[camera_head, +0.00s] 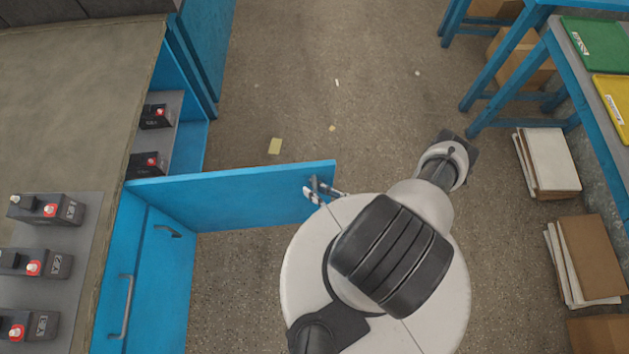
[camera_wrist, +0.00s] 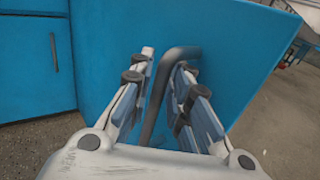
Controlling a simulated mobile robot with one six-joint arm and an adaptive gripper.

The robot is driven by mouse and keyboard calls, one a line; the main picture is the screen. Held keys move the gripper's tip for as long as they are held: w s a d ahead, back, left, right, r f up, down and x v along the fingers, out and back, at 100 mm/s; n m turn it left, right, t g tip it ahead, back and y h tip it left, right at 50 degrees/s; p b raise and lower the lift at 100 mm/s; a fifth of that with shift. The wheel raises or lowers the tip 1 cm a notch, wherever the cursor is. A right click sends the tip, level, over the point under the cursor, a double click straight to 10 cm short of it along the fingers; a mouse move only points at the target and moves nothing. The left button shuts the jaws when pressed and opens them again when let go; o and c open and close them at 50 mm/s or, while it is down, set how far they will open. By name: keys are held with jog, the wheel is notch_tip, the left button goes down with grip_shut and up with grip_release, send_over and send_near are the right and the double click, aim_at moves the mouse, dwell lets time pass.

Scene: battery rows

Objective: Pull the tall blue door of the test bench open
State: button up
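The blue door (camera_head: 240,195) of the test bench stands swung out from the bench front, roughly square to it, with the space behind it exposed. It fills much of the wrist view (camera_wrist: 235,50). Its grey bar handle (camera_wrist: 154,105) is near the free edge. My gripper (camera_head: 324,190) is at that handle, with one finger on each side of the bar. In the wrist view, the gripper (camera_wrist: 165,60) has its fingers parted, with gaps visible beside the bar. The right finger hides part of the handle.
Other blue bench fronts (camera_head: 165,275) with handles are at left. Black batteries (camera_head: 45,208) stand on the bench top, and more sit inside the opened compartment (camera_head: 190,145). Blue tables (camera_head: 500,60) and cardboard stacks (camera_head: 590,255) are at right. The floor (camera_head: 310,90) beyond the door is mostly clear.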

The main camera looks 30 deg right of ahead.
jog(key=shift+o, duration=0.7)
jog(key=shift+d+r, duration=0.15)
jog(key=shift+r, duration=0.15)
jog(key=shift+d, duration=0.1)
